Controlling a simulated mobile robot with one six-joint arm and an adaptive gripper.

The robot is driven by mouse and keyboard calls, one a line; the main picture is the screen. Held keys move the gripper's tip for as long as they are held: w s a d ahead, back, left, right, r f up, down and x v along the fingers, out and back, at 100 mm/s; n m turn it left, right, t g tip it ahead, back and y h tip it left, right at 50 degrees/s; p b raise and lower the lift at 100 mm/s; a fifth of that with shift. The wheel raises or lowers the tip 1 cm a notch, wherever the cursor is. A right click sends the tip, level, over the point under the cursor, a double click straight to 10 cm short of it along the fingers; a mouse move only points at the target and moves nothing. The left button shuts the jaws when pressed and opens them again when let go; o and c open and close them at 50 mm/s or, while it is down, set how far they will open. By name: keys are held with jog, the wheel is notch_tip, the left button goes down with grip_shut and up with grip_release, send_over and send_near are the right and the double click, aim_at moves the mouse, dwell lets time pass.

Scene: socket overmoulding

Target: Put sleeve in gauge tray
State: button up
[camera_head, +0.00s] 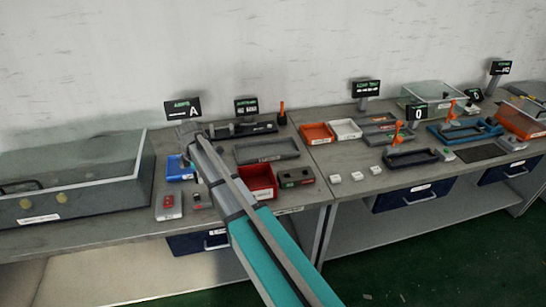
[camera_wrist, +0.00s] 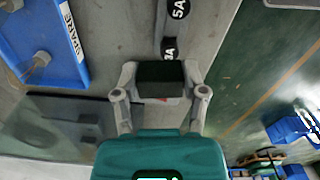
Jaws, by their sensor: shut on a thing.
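My gripper (camera_wrist: 160,78) is shut on a small dark block, which I take to be the sleeve (camera_wrist: 160,73). The block sits between both fingertips in the wrist view, with a small red mark at its lower edge. In the head view my arm reaches over the left bench, and its end hides the held part. A flat dark grey tray with a pale label (camera_head: 265,151) lies on that bench, right of my arm. Its label is too small to read, so I cannot tell if it is the gauge tray.
A blue tray marked SPARE (camera_wrist: 48,40) holds metallic parts, left of my gripper. Black tags reading 3A and 5A (camera_wrist: 178,9) lie ahead. A red bin (camera_head: 258,180) stands close beside my arm. A clear-lidded box (camera_head: 75,180) fills the bench's left end.

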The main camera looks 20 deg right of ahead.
jog(key=shift+s, duration=0.45)
jog(key=shift+d, duration=0.25)
